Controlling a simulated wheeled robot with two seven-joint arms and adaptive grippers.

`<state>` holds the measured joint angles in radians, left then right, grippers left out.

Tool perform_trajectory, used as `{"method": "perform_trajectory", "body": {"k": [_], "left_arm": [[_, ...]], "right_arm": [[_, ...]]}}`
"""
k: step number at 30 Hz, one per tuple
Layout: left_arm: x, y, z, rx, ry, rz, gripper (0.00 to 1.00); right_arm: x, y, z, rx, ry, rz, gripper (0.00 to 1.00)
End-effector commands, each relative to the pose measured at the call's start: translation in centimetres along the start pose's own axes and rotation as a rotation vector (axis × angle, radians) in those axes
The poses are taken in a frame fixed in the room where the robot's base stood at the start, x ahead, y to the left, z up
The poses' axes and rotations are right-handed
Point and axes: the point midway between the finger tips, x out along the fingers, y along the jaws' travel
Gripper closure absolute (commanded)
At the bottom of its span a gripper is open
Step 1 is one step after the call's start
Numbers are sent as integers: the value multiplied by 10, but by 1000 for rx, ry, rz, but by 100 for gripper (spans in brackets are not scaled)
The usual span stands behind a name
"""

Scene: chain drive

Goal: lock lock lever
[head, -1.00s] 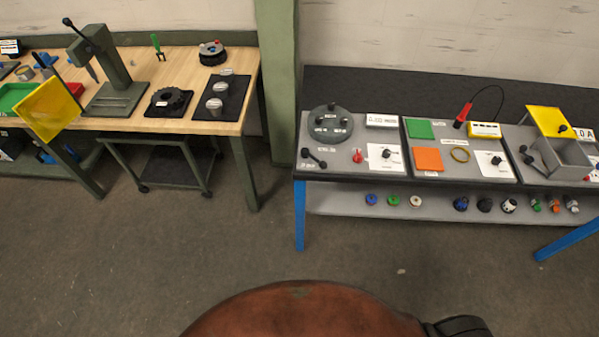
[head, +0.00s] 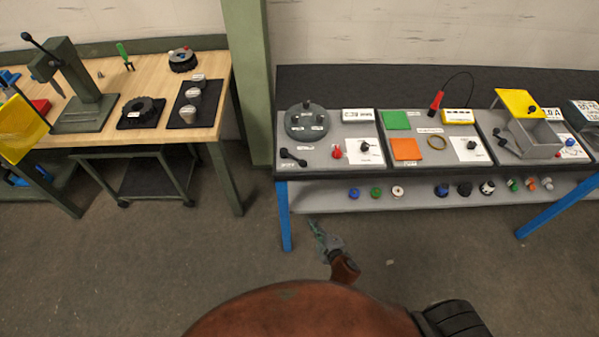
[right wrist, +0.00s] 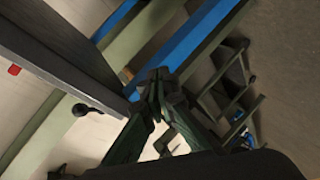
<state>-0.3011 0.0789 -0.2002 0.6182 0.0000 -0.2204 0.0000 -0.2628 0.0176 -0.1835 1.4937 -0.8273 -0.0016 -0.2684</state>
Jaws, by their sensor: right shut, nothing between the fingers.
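A black lever with rounded ends (head: 293,157) lies slantwise at the front left corner of the leftmost grey panel on the right bench. Its label is too small to read, so I cannot be sure it is the lock lever. A black knobbed part, likely this lever, shows at the lower left of the right wrist view (right wrist: 88,110). My right gripper (head: 314,226) is shut and empty, low in front of the bench's front edge, below and apart from the lever. Its closed fingers also show in the right wrist view (right wrist: 157,82). My left gripper is not in view.
The same panel holds a round grey disc unit (head: 306,121), a red knob (head: 337,151) and a white dial plate (head: 365,152). A blue bench leg (head: 285,215) and lower shelf (head: 330,200) are near my right gripper.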

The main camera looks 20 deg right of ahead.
Motion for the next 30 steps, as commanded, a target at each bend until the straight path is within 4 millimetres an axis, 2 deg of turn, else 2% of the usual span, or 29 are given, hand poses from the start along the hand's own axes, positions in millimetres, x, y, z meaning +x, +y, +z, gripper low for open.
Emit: {"method": "perform_trajectory", "body": {"k": [1, 3, 6, 9, 12, 23, 26, 30], "left_arm": [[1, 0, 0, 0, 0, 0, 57], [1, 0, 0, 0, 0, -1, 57], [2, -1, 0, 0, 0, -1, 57], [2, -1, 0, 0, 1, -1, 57], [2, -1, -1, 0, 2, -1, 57], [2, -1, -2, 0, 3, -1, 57], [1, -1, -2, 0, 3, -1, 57], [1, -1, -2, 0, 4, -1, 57]], "right_arm": [[-2, 38, -28, -69, 44, 69, 100], [-8, 79, -58, -160, 87, 144, 100], [-18, 119, -88, -253, 124, 224, 100], [-24, 140, -104, -303, 140, 265, 100], [-27, 146, -109, -320, 146, 279, 100], [-23, 147, -110, -318, 146, 278, 100], [-13, 149, -112, -317, 146, 278, 100], [11, 155, -117, -317, 146, 279, 100]]}}
